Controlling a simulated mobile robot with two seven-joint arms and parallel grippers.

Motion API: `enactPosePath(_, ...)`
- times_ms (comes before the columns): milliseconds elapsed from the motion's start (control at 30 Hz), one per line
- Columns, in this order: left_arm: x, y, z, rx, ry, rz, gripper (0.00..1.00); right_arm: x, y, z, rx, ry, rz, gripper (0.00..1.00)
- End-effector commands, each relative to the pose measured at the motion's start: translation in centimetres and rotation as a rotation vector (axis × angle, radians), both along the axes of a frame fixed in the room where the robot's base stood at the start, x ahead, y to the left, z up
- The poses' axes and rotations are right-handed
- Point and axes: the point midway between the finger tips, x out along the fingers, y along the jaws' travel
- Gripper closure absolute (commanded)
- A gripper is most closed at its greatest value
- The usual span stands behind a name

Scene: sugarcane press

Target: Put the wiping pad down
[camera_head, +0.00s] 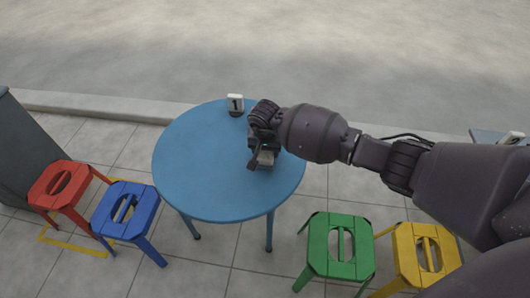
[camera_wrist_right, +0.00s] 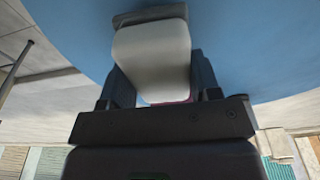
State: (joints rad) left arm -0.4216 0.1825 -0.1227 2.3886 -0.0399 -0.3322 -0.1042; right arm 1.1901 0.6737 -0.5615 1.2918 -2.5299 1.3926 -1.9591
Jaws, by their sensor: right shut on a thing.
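My right gripper (camera_head: 262,160) is over the blue round table (camera_head: 203,160), on its right half. It is shut on the wiping pad (camera_head: 266,157), a small pale block that shows only in part in the head view. In the right wrist view the wiping pad (camera_wrist_right: 152,55) is a whitish block with a dark end, held between the two fingers. The blue tabletop (camera_wrist_right: 230,40) lies behind it there. I cannot tell whether the pad touches the tabletop. My left gripper is not in view.
Red (camera_head: 60,187) and blue (camera_head: 125,209) stools stand at the left, green (camera_head: 340,246) and yellow (camera_head: 426,254) stools at the front right. The left and middle tabletop is clear.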

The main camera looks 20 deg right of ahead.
Motion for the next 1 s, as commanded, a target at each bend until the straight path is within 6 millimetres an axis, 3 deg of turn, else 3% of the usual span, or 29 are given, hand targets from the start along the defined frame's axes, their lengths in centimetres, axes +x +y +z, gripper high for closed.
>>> enactPosePath(33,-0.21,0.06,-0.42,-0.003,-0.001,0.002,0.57,-0.33,0.06,-1.47,0.001,0.010,-0.001,0.62)
enactPosePath(67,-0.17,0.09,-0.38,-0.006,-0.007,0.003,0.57,-0.30,0.03,-1.68,0.001,0.008,-0.001,0.62)
enactPosePath(500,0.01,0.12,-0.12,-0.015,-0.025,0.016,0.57,-0.06,0.00,-1.82,-0.001,0.001,0.001,0.62)
enactPosePath(533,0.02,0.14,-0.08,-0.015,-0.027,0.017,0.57,-0.06,0.02,-1.84,0.000,0.001,0.001,0.41)
enactPosePath(700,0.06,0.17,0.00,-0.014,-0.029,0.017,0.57,-0.06,0.00,-1.76,-0.001,0.001,0.001,0.18)
enactPosePath(1000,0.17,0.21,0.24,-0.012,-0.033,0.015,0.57,-0.04,0.00,-1.34,0.000,0.000,-0.001,0.18)
